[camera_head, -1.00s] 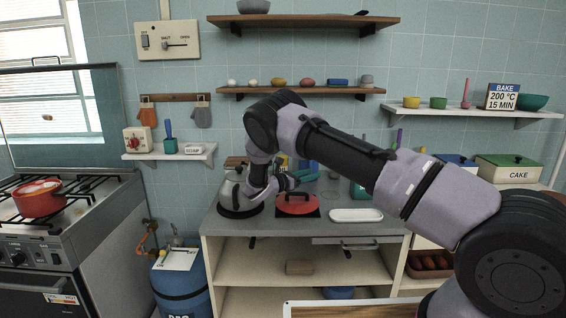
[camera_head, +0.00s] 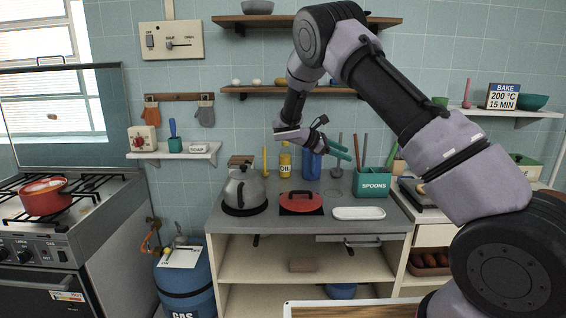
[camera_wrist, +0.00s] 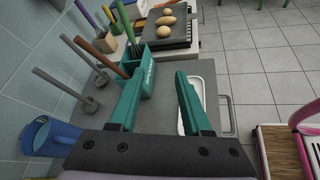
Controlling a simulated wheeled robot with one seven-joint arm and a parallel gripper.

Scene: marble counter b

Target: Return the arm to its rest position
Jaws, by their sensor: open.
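My gripper (camera_head: 339,152) is raised above the counter, with its teal fingers pointing right. It also shows in the wrist view (camera_wrist: 156,78), where the two fingers are spread apart with nothing between them. In the head view my arm rises from the lower right, bends near the upper shelf and comes down to the gripper. The grey kettle (camera_head: 244,190) and the red-lidded pan (camera_head: 301,200) stand on the counter below and left of the gripper, apart from it.
The teal spoons holder (camera_head: 371,184), white tray (camera_head: 358,213), blue jug (camera_head: 311,164) and yellow oil bottle (camera_head: 285,160) stand on the counter. Wall shelves (camera_head: 290,90) are close behind my arm. The stove with a red pot (camera_head: 45,199) is at left. Floor (camera_wrist: 260,60) is open at right.

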